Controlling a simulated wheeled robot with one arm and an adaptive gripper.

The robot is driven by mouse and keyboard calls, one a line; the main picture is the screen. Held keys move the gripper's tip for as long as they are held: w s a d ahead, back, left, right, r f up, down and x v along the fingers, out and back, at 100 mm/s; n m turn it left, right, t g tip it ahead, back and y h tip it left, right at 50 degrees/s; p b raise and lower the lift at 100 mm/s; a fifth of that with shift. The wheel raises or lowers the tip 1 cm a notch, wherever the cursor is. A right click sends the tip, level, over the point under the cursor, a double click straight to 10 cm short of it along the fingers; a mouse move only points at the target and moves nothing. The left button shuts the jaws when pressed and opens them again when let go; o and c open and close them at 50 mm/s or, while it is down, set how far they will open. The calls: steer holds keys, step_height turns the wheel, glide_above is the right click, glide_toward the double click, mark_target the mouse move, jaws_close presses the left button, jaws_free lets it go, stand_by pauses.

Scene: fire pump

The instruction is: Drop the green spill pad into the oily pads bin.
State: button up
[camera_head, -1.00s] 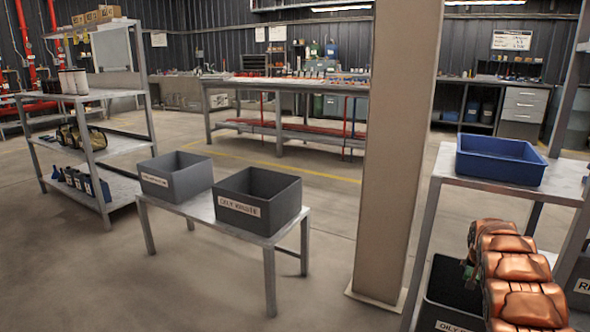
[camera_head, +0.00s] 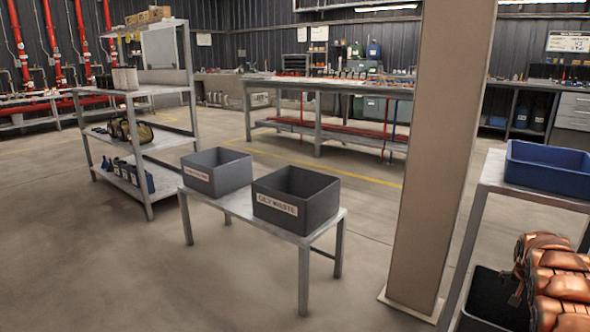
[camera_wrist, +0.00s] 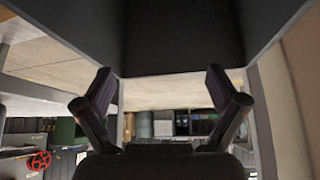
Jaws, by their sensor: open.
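My arm shows at the right edge of the head view, with my gripper (camera_head: 517,289) small at its end, over or beside a dark bin (camera_head: 487,302) on the lower level of the right rack. The bin's label is out of view now; earlier it read "OILY" with the rest cut off. In the wrist view my gripper (camera_wrist: 160,75) has its fingers spread, with nothing between them. Dark panels fill the top of that view. The green spill pad is not visible now; I cannot tell whether it lies in the bin.
A blue tray (camera_head: 551,169) sits on the rack's top. A beige pillar (camera_head: 437,150) stands just left of the rack. Two grey bins, one labelled "OILY WASTE" (camera_head: 295,200) and another (camera_head: 216,172), stand on a low table. Open floor lies in front.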

steer(key=v, duration=1.1)
steer(key=shift+r, duration=0.35)
steer(key=shift+a, duration=0.15)
